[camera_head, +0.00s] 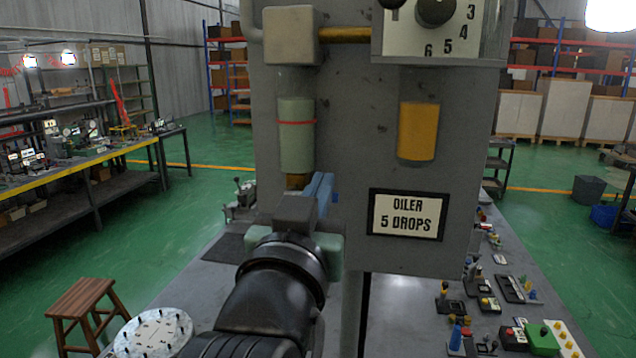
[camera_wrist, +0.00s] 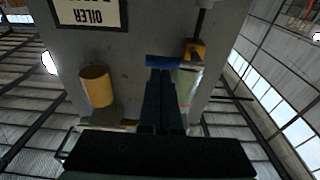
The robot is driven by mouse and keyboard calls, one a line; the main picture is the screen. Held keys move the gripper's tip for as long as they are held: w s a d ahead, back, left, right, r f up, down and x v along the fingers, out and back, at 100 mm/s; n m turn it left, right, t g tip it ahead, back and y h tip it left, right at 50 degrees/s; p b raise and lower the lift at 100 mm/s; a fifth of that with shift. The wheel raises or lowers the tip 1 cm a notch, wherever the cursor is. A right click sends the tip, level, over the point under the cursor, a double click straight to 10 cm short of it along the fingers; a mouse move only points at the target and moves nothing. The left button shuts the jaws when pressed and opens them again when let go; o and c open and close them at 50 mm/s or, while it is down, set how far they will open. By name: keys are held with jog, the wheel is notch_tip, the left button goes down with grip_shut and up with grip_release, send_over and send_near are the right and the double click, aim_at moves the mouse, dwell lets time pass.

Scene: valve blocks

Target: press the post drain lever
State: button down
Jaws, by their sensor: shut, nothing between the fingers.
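The drain lever shows as a short blue bar (camera_wrist: 163,61) beside a brass fitting (camera_wrist: 194,50) in the wrist view, which sees the panel upside down. In the head view, a blue part that looks like the lever (camera_head: 329,196) shows beside my fingers, right of the brass fitting (camera_head: 298,181) under the pale green bowl (camera_head: 297,135). My gripper (camera_head: 319,180) is shut and empty. In the wrist view its fingertips (camera_wrist: 162,73) are right at the blue bar and overlap it. I cannot tell whether they touch it. My fingers partly hide the lever.
The grey panel (camera_head: 350,150) carries an amber cylinder (camera_head: 418,131), an "OILER 5 DROPS" plate (camera_head: 408,214) and a numbered dial (camera_head: 435,10). A brass pipe (camera_head: 344,35) runs above. The bench (camera_head: 400,300) below holds several small parts at right. A wooden stool (camera_head: 82,305) stands at left.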

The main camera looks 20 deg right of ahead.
jog(key=shift+s+d+f+m+h+b, duration=0.1)
jog(key=shift+f+m+h+b, duration=0.35)
jog(key=shift+m+b, duration=1)
notch_tip(320, 180, down, 5)
jog(key=w+a+m+g+b, duration=0.1)
jog(key=a+m+g+b, duration=0.1)
jog(key=m+b, duration=1.3)
jog(key=shift+w+a+f+m+g, duration=0.2)
jog(key=shift+w+m+g, duration=0.1)
jog(key=shift+m, duration=0.05)
jog(key=shift+a, duration=0.2)
jog(key=b+v, duration=0.4)
jog(key=v, duration=0.8)
jog(key=shift+s+a, duration=0.25)
jog(key=shift+s, duration=0.05)
